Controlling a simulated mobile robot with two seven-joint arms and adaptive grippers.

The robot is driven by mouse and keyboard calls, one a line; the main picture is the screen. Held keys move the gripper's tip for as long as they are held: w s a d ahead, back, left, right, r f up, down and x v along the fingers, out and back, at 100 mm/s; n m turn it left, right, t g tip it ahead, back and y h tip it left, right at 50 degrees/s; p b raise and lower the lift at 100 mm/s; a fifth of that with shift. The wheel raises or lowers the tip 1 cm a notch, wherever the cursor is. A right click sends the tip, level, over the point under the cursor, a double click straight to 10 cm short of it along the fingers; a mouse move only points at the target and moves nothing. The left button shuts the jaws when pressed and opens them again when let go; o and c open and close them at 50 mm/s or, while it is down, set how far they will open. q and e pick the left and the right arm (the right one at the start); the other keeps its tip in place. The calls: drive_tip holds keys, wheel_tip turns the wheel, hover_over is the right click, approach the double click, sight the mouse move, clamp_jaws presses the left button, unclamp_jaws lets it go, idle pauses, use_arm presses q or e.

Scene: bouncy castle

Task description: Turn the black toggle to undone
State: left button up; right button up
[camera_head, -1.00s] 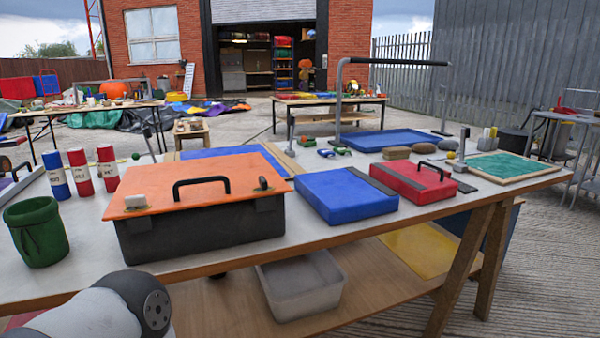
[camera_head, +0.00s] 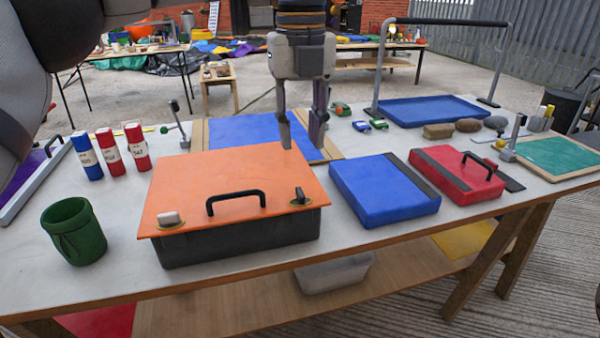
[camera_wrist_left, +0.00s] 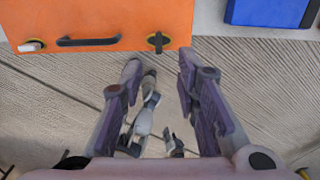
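The black toggle (camera_head: 299,196) stands at the front right corner of the orange lid (camera_head: 240,178), on a dark plate with a yellow edge. In the left wrist view the toggle (camera_wrist_left: 158,42) shows from above as a black cross shape, near the lid's front edge. The lid tops a dark grey case (camera_head: 240,240). My left gripper (camera_head: 302,142) points down, fingers apart and empty, and overlaps the back of the lid in the head view. It is not touching the toggle. In the left wrist view its fingers (camera_wrist_left: 158,62) are spread below the toggle. My right gripper is not seen.
A black handle (camera_head: 236,200) and a white toggle (camera_head: 168,218) share the lid. A blue case (camera_head: 383,190) and a red case (camera_head: 455,174) stand to the right. A green pot (camera_head: 73,231) and several canisters are left. The front table strip is clear.

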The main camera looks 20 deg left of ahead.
sight(300, 191)
use_arm(q)
wheel_tip(300, 191, down, 11)
drive_tip(key=shift+s+r, duration=0.15)
drive_tip(key=shift+r, duration=0.05)
clamp_jaws()
